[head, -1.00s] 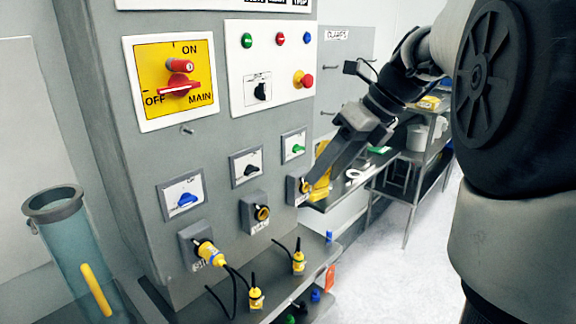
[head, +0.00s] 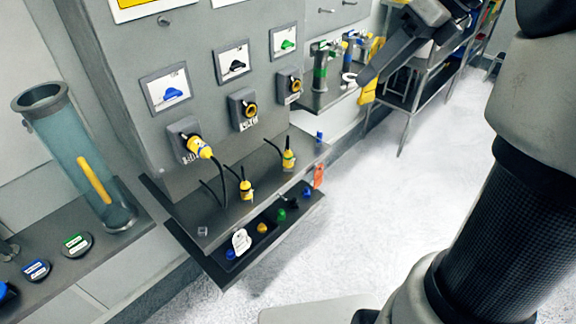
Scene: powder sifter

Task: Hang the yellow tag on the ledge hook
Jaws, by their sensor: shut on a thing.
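My gripper (head: 365,78) is at the upper right in the head view, shut on the yellow tag (head: 369,90). The tag hangs beside the fingers, in front of the shelves, and is partly covered by them. A stepped ledge (head: 213,218) runs along the foot of the grey panel, below and left of my gripper. Its lower front carries small coloured pegs or knobs, among them a yellow one (head: 262,228), a green one (head: 281,215) and a blue one (head: 231,254). I cannot tell for sure which is the ledge hook. My gripper is well apart from the ledge.
A white tag (head: 241,242) and an orange-red tag (head: 319,177) are at the ledge front. Yellow plugs (head: 245,190) with black cables stand on the ledge. A clear cylinder (head: 80,160) stands left. The floor (head: 380,220) right of the ledge is clear.

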